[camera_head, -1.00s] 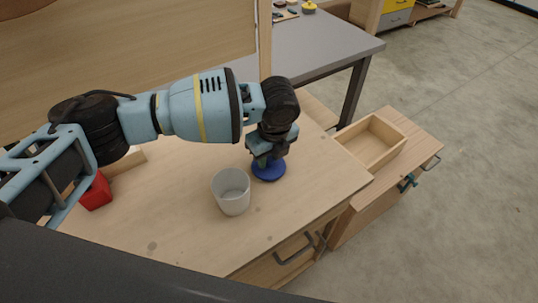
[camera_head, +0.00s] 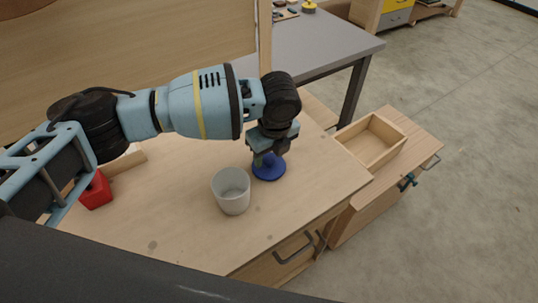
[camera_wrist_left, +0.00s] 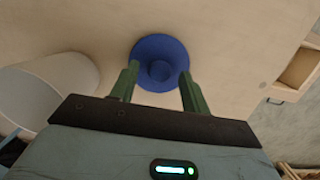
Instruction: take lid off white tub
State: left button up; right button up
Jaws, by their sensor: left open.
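The white tub (camera_head: 232,193) stands upright on the wooden worktop with its top open; it also shows at the left of the left wrist view (camera_wrist_left: 42,92). The round blue lid (camera_head: 272,171) with a central knob lies on the worktop beside the tub, to its right and apart from it. In the left wrist view the lid (camera_wrist_left: 160,50) is just beyond my fingertips. My left gripper (camera_head: 268,160) is open and empty above the lid, with its green fingers (camera_wrist_left: 157,80) spread to either side of the knob. My right gripper is not in view.
A red block (camera_head: 96,191) and a wooden piece (camera_head: 128,158) lie at the left of the worktop (camera_head: 175,235). An open wooden drawer box (camera_head: 370,143) is at the right. A grey table (camera_head: 325,45) stands behind.

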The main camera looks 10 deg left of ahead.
aim_at(273, 170)
pick_arm(q)
notch_tip(273, 170, up, 11)
jog(key=s+d, duration=0.1)
jog(key=shift+d+p, duration=0.15)
jog(key=shift+p, duration=0.2)
jog(key=shift+s, duration=0.1)
dwell(0.4)
jog(key=shift+f, duration=0.1)
dwell(0.6)
